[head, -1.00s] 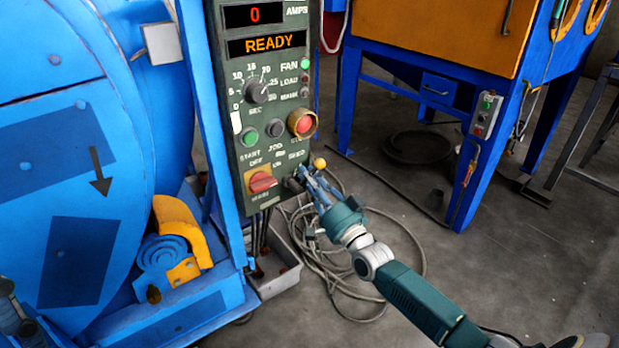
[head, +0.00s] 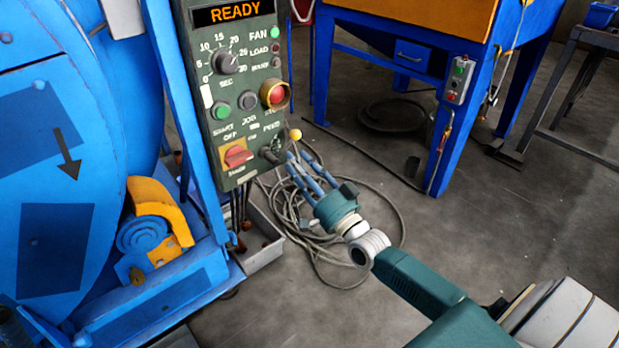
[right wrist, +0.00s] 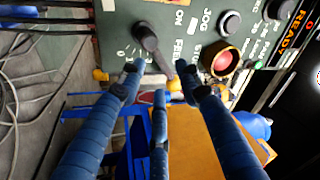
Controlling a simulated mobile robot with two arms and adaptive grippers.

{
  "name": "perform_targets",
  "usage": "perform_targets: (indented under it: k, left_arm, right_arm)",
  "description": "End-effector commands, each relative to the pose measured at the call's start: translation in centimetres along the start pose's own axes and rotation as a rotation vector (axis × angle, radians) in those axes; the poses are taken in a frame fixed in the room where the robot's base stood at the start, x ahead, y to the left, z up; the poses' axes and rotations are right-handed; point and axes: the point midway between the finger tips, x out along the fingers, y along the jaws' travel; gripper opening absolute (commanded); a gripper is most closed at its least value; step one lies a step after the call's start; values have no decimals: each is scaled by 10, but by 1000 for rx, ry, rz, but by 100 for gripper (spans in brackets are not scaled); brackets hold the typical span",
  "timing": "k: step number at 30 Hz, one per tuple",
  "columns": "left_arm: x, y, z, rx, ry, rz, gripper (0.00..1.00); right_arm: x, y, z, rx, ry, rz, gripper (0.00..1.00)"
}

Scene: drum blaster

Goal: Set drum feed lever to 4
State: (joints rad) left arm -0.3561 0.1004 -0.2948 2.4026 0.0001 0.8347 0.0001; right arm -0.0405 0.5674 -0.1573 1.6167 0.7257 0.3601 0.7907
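The green control panel (head: 222,120) stands at upper left in the head view. Near its lower right corner, by the FEED marking, is the drum feed lever, whose yellow ball (head: 295,134) sticks out to the right. The lever's dark hub (right wrist: 146,37) shows in the right wrist view, with its arm slanting down and right. My right gripper (head: 297,160) is open, its blue fingers pointing at the lever's area. In the right wrist view the gripper (right wrist: 157,78) has its fingers spread. Touch cannot be told. The lever's setting is unreadable. My left gripper is out of view.
A red MAIN switch (head: 236,155) sits just left of the lever. A red stop button (head: 275,95) is above it. Looped cable (head: 325,235) lies on the floor below. A blue and orange cabinet (head: 405,55) stands behind.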

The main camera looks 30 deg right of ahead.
Motion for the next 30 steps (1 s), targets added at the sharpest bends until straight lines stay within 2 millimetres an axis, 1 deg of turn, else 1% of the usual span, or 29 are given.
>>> perform_targets:
  k: [1, 3, 6, 9, 14, 28, 30]
  left_arm:
    - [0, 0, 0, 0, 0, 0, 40]
    - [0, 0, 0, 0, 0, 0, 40]
    - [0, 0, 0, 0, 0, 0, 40]
    - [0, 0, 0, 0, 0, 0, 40]
    - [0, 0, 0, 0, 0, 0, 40]
    - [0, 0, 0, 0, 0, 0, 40]
    - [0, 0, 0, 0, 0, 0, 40]
  right_arm:
    - [-13, 1, 1, 0, -4, 3, 35]
    - [-27, 1, 1, 0, -3, 3, 35]
    - [-43, 0, 1, 0, -4, 2, 35]
    - [-54, 1, 1, -1, -2, 2, 35]
    - [-61, 0, 0, -1, -1, 0, 35]
    - [-61, 0, 0, -1, -1, 0, 35]
    - [-61, -3, 2, -3, 0, -5, 35]
